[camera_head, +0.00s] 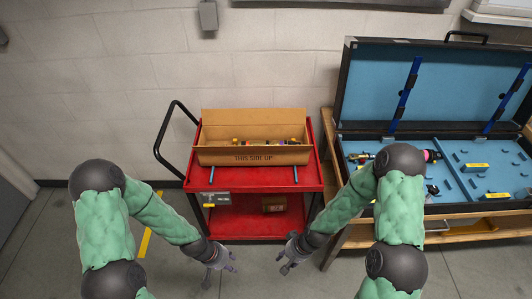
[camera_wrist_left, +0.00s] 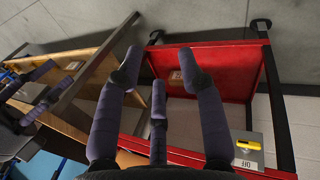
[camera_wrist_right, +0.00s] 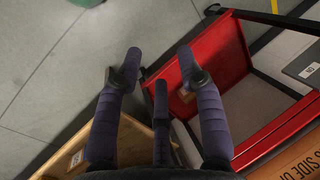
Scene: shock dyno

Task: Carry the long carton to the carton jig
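The long carton (camera_head: 254,154) is an open brown box marked "THIS SIDE UP". It sits on the top of the red cart (camera_head: 230,178) in the head view, with several small coloured items inside. Part of its side shows in the right wrist view (camera_wrist_right: 300,150). My left gripper (camera_head: 229,268) is open and empty, in front of the cart and below its top. My right gripper (camera_head: 285,268) is open and empty, also in front of the cart, to the right. Neither gripper touches the carton. I cannot pick out the carton jig for certain; two blue bars (camera_head: 295,174) stick out below the carton.
An open black case with blue lining (camera_head: 460,205) stands on a wooden bench (camera_head: 460,235) at the right, holding tools and parts. A black handle (camera_head: 160,145) is at the cart's left.

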